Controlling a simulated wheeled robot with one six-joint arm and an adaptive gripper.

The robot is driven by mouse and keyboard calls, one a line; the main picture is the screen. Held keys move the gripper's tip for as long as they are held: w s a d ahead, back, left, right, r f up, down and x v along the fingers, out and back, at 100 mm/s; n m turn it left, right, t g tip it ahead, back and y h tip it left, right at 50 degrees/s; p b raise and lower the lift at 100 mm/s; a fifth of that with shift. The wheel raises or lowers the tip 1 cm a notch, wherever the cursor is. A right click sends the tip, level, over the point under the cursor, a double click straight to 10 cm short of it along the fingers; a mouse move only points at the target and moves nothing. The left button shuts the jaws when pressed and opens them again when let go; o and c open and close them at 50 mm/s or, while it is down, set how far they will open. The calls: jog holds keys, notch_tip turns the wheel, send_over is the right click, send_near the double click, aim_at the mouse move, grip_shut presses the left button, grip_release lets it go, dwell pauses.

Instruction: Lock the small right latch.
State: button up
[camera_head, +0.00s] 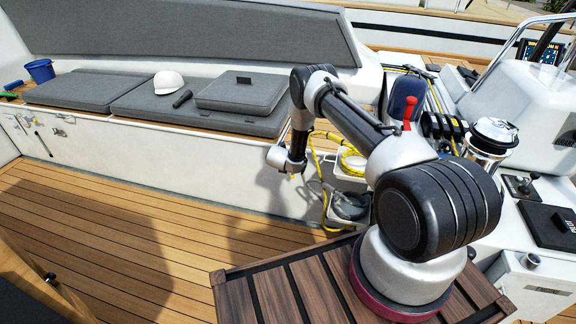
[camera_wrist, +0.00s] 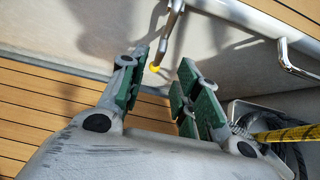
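My gripper (camera_wrist: 164,60) is open in the wrist view, its two green-padded fingers apart with nothing held. A thin metal lever (camera_wrist: 172,36) with a yellow tip comes down from the top of that view, and its tip appears between the fingertips, nearer the left one. I see no contact, and I cannot tell the depth gap or whether this lever is the small right latch. In the head view my wrist (camera_head: 287,160) is by the right end of the white bench front, hiding the fingers. Small metal fittings (camera_head: 60,131) show on the bench front at far left.
A curved metal rail (camera_wrist: 290,62) is right of my gripper in the wrist view. A yellow hose (camera_wrist: 288,134) and dark coils lie below it. Grey cushions (camera_head: 80,90) and a white helmet (camera_head: 168,82) are on the bench. The wooden deck (camera_head: 110,225) is clear.

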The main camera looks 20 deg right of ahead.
jog(key=v, duration=0.2)
jog(key=shift+s+a+r, duration=0.1)
jog(key=shift+s+r, duration=0.1)
